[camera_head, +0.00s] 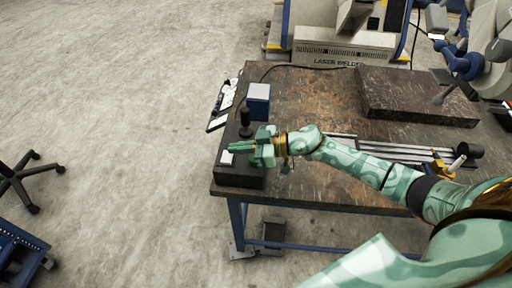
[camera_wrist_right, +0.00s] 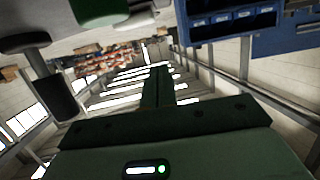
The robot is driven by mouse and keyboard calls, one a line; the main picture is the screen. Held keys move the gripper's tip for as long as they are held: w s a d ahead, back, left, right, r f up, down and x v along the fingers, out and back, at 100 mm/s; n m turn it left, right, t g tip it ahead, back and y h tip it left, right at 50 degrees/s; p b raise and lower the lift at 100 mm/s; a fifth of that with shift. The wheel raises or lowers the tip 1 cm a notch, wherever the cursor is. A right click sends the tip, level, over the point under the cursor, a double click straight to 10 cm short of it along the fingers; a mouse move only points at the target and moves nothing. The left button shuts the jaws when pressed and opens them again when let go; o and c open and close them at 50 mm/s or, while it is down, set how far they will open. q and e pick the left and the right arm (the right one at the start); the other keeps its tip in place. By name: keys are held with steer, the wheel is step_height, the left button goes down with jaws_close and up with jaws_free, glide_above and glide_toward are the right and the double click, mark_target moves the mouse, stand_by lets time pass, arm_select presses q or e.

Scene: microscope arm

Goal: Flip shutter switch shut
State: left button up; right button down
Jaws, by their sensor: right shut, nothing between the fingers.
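A long black box (camera_head: 240,178) lies along the left end of the table. A black upright knob (camera_head: 245,118) stands on it. A small white patch (camera_head: 227,158) shows on the box just in front of my fingertips. I cannot make out the shutter switch for certain; my gripper hides part of the box top. My right gripper (camera_head: 238,148) is shut and empty over the box, pointing left, between the knob and the white patch. Its closed fingers (camera_wrist_right: 157,88) also show in the right wrist view. My left gripper is not in view.
The dark worktable (camera_head: 310,95) carries a blue-and-white box (camera_head: 258,93) behind the knob, a thick dark slab (camera_head: 415,92) and metal rails (camera_head: 385,148). A laser welder (camera_head: 345,45) stands behind. Floor to the left is clear up to a stool (camera_head: 25,178).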

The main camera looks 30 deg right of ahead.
mark_target(235, 165)
steer(key=shift+x, duration=1.1)
step_height(235, 165, down, 3)
steer(key=shift+s+d+f+b, duration=0.1)
steer(key=shift+s+d+b, duration=0.1)
steer(key=shift+b, duration=0.75)
steer(key=shift+w+f, duration=0.1)
steer(key=shift+f, duration=0.3)
